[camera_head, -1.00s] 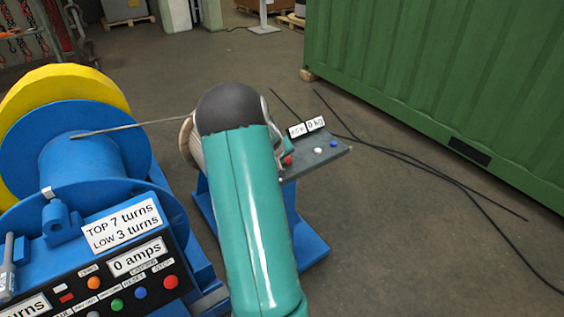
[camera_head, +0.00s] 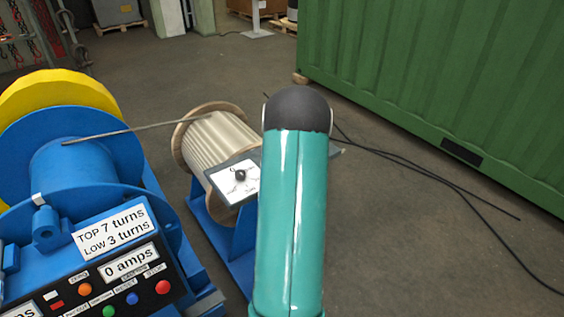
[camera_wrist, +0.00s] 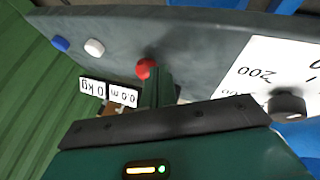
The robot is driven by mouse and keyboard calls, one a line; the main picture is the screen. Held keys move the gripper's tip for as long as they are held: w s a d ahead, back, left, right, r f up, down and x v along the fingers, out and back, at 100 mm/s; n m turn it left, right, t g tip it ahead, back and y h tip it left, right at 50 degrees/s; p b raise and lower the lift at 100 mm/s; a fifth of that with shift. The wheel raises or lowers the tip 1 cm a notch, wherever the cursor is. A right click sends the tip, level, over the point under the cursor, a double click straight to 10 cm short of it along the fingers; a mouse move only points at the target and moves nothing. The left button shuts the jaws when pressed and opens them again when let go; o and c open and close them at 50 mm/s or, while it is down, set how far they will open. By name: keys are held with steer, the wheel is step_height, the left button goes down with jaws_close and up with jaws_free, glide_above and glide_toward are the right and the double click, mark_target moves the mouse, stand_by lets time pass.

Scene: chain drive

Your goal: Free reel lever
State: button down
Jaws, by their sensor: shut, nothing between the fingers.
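No part that I can surely name as the free reel lever shows. A pale ribbed reel (camera_head: 218,143) on a blue stand is left of my arm in the head view. Beside it is a grey panel (camera_head: 240,205) with a white dial and black knob (camera_head: 240,175). In the wrist view the panel carries a red button (camera_wrist: 146,68), a white button (camera_wrist: 94,47) and a blue button (camera_wrist: 61,43). My gripper (camera_wrist: 158,85) is shut and empty, its tip close to the red button; I cannot tell if they touch. My arm hides the gripper in the head view.
A blue winch drum (camera_head: 75,165) with a black control box (camera_head: 120,285) stands at left, a line running from it to the reel. A green container (camera_head: 430,80) stands at right. Black cables (camera_head: 420,170) lie on the otherwise clear floor.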

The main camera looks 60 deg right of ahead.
steer(key=shift+s+d+n+t, duration=0.3)
steer(key=shift+s+d+n, duration=0.05)
steer(key=shift+d+n, duration=0.3)
steer(key=shift+s+d, duration=0.25)
steer(key=shift+d, duration=0.75)
steer(key=shift+s+d, duration=0.1)
steer(key=shift+d, duration=0.1)
steer(key=shift+s+d+r, duration=0.1)
steer(key=shift+s+d, duration=0.05)
steer(key=shift+d, duration=0.05)
steer(key=shift+a, duration=0.1)
